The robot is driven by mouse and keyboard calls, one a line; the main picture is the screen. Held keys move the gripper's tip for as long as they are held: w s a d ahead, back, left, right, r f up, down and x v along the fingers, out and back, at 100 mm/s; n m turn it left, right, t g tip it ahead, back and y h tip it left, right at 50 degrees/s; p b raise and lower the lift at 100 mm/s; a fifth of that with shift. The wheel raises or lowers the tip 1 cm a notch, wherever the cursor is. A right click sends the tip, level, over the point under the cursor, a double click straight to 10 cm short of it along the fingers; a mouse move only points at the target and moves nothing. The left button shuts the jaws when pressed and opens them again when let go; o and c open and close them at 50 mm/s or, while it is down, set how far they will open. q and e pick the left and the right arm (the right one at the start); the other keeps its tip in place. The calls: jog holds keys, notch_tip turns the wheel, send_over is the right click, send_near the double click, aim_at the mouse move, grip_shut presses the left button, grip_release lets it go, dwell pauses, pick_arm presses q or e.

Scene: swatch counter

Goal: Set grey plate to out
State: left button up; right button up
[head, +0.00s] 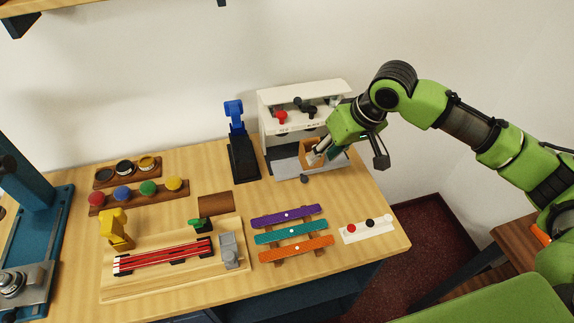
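The grey plate (287,168) lies low at the front of a white machine (306,98) at the back right of the counter. A dark round knob (304,179) sits at its front edge. How far the plate sticks out is hard to judge. My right gripper (318,156) reaches in from the right, in front of the machine and over the right part of the plate, beside a brown square frame (307,146). Its fingers are small and partly hidden, so I cannot tell whether they are open or touching anything. My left gripper is not in view.
A black stand with a blue lever (234,114) is left of the machine. Purple, teal and orange strips (292,232) and a white block with knobs (367,228) lie in front. A wooden board (125,287) with red rods is front left. The counter ends at right.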

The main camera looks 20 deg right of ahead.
jog(key=p, duration=0.1)
send_near(306, 178)
notch_tip(306, 178, down, 2)
jog(key=x, duration=0.4)
jog(key=shift+w+a+p, duration=0.3)
jog(key=shift+w, duration=0.1)
jog(key=shift+x, duration=1)
jog(key=shift+f, duration=0.25)
jog(key=shift+w+f, duration=0.15)
jog(key=shift+a+f, duration=0.1)
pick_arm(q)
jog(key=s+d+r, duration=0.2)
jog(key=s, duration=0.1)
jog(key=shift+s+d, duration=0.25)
pick_arm(e)
grip_shut()
